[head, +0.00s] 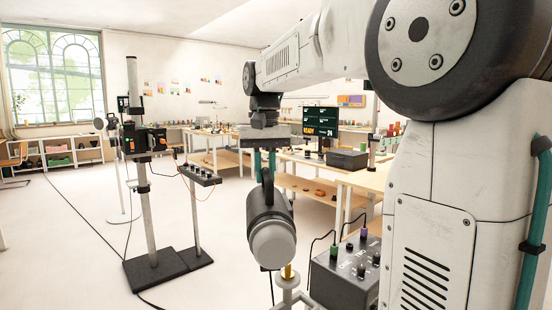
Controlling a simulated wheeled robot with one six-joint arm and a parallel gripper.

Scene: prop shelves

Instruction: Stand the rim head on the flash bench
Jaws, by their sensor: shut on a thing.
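My gripper (265,168) is in the middle of the head view, shut on a dark grey flash head with a pale round front cap (272,243). I take this to be the rim head; no label on it is readable. It hangs below the jaws with its cap toward me, tilted downward. A brass stud (287,271) on a grey stand shows just below the cap; I cannot tell if they touch. A wooden bench (366,180) behind to the right, with a screen reading READY, may be the flash bench. My arm hides part of its right side.
A grey control box (345,272) with green and purple plugs is close at the lower right. A dark box (347,159) sits on the bench. Left, a tall column stand (149,215) has a heavy black base. Cables cross the otherwise open pale floor (60,240).

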